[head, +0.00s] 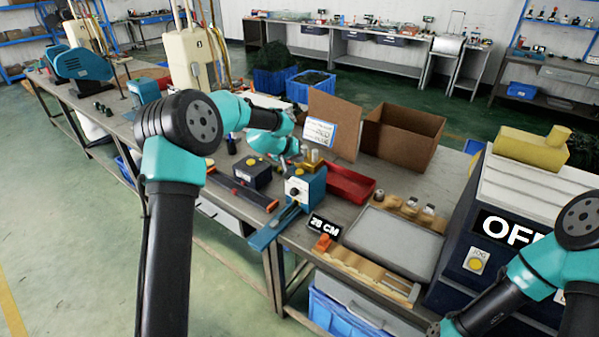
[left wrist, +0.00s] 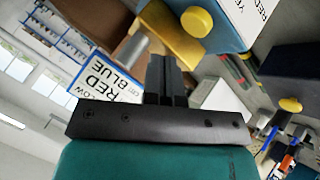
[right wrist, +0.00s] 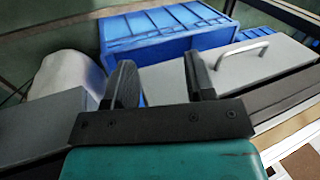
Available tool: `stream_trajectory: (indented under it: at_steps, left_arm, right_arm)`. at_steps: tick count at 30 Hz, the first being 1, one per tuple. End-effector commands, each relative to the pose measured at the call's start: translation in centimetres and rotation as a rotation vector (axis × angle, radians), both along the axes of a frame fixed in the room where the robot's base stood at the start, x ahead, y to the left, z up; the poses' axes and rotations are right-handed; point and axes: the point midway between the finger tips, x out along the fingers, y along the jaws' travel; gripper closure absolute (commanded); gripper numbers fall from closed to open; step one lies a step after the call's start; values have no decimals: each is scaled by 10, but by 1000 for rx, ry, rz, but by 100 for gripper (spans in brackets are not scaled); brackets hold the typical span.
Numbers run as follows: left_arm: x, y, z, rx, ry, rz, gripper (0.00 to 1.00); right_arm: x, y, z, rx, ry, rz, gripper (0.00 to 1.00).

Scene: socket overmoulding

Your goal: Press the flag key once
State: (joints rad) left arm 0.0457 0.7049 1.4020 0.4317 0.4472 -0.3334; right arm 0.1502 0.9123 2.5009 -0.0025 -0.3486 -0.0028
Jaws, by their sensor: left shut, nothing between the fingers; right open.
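I cannot tell for certain which control is the flag key. A dark box with a yellow button (head: 252,163) sits on the bench, left of a blue-and-white device (head: 303,187) with a dark knob and brass parts on top. My left gripper (left wrist: 163,60) is shut and empty. In the head view its wrist is above and behind that device, its fingers hard to make out. The left wrist view shows a round yellow button (left wrist: 197,22) beyond the fingertips, apart from them. My right gripper (right wrist: 160,75) is open and empty, facing a blue bin and a grey drawer.
A red tray (head: 350,184), a cardboard box (head: 402,134) and a card sign (head: 319,132) stand behind the device. A grey plate (head: 395,243) lies to the right. A large machine marked OFF (head: 460,262) has a yellow JOG button. The blue bin (right wrist: 165,30) is below the bench.

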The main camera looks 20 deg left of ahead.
Motion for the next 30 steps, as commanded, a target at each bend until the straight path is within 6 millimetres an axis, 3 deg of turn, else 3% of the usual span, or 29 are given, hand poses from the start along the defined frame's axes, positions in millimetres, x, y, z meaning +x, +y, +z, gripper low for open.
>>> stream_trajectory:
  at_steps: [9,30]
  left_arm:
    - [0,0,-18,1,0,-1,100]
    - [0,0,-17,1,-1,0,100]
  right_arm:
    - [0,0,0,0,0,0,50]
    - [0,0,0,0,0,0,50]
